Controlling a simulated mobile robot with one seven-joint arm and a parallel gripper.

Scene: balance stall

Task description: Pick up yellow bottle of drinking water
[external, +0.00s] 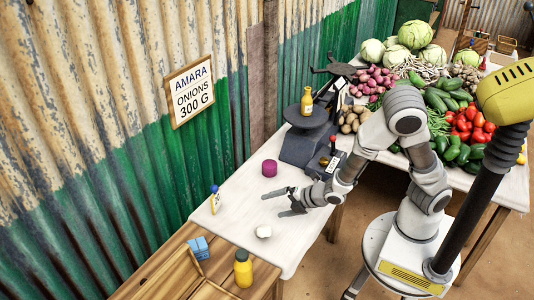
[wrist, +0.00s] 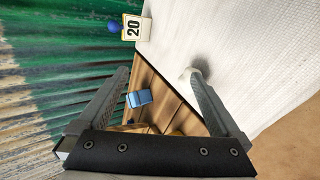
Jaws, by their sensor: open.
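A yellow bottle (external: 307,101) stands upright on the plate of the dark scale (external: 305,145). A second yellow bottle (external: 243,270) with a dark cap stands upright on the wooden surface at the bottom. I cannot read a label on either. My gripper (external: 278,203) is open and empty above the white table, between the two bottles and apart from both. In the wrist view my open gripper (wrist: 163,82) has nothing clearly between its fingers. A small yellow patch shows behind its palm; I cannot tell what it is.
A magenta round item (external: 269,168) and a small white item (external: 264,231) lie near my gripper. A blue pack (external: 199,247) lies on the wood; it also shows in the wrist view (wrist: 139,98). A price card (wrist: 132,28) stands by the corrugated wall. Vegetables crowd the far table.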

